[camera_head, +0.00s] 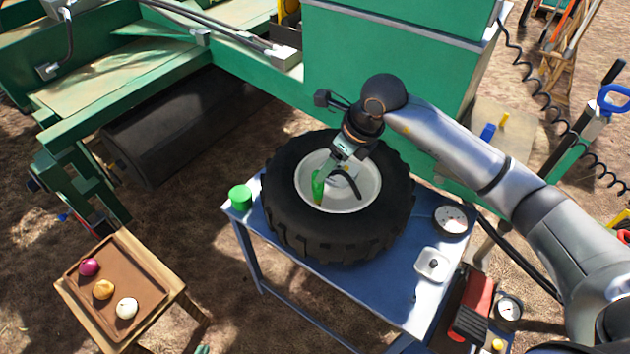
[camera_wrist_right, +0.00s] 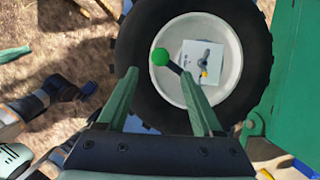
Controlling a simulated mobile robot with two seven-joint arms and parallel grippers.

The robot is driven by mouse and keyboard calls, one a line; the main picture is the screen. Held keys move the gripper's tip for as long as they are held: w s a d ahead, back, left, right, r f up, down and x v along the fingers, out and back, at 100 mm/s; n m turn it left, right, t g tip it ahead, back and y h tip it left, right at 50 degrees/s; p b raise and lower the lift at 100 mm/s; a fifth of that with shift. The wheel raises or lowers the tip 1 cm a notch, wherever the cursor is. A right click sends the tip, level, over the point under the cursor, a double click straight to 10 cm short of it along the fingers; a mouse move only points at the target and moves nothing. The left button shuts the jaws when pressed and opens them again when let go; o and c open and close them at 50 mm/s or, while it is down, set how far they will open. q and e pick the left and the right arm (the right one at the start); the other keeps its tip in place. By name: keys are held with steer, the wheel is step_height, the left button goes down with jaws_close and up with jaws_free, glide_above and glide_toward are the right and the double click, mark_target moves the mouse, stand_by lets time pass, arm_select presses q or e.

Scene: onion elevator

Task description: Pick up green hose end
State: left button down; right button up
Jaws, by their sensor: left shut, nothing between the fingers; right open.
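The tyre (camera_head: 283,225) lies flat on the blue table with its white rim (camera_head: 349,205) facing up. A black hose (camera_head: 347,181) curves up inside the rim. The green hose end (camera_wrist_right: 160,57) shows as a round green tip in the right wrist view. My right gripper (camera_wrist_right: 160,73) is open, its two green fingers on either side of the hose end in that picture. I cannot tell how far below the fingers it is. In the head view, my right arm reaches over the rim. Only a small tip of my left gripper (camera_head: 202,349) shows at the bottom edge.
The blue table (camera_head: 385,290) also holds a green can (camera_head: 240,197), a round gauge (camera_head: 451,219) and a white box (camera_head: 432,264). A wooden tray (camera_head: 140,270) with three onions stands at lower left. A tall green machine body (camera_head: 390,60) stands close behind the tyre.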

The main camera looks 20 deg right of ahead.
mark_target(318, 185)
steer(key=x, duration=1)
steer(key=shift+s+p, duration=0.15)
steer(key=shift+p, duration=0.2)
jaws_close()
steer(key=shift+r, duration=0.1)
